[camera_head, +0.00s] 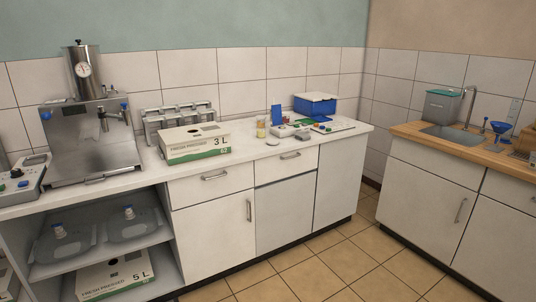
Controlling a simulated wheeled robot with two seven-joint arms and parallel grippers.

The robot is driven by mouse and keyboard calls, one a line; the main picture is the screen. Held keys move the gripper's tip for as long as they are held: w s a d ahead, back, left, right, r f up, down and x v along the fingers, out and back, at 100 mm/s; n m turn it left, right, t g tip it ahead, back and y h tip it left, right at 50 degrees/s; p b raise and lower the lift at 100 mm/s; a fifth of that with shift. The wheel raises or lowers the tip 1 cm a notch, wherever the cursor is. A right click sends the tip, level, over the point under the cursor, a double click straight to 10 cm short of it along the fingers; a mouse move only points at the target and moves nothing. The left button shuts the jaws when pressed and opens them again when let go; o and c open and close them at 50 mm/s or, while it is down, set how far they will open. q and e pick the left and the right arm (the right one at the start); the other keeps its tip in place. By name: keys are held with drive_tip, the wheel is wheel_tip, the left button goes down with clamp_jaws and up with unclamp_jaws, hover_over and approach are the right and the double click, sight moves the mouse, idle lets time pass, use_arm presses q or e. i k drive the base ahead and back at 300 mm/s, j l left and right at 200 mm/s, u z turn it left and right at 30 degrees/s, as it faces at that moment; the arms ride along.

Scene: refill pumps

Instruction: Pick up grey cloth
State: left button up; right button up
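I cannot make out a grey cloth with certainty. A small flat grey item (36,159) lies on the counter at the far left, behind a control box; it is too small to tell what it is. A small pale flat item (272,142) lies near the counter's front edge, right of the 3 L carton. Neither of my grippers shows in the head view.
The white counter (235,153) carries a steel machine (95,145), a control box (18,186), a 3 L carton (195,145), a grey rack (180,116) and a blue-white box (315,104). A wooden sink counter (415,133) stands right. The tiled floor (345,262) between is clear.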

sight(302, 136)
drive_tip(key=i+z, duration=0.1)
drive_tip(key=i, duration=0.6)
drive_tip(key=i+j+z, duration=0.1)
drive_tip(key=i, duration=0.55)
drive_tip(key=i+j+z, duration=0.1)
drive_tip(key=i, duration=0.6)
drive_tip(key=j, duration=0.1)
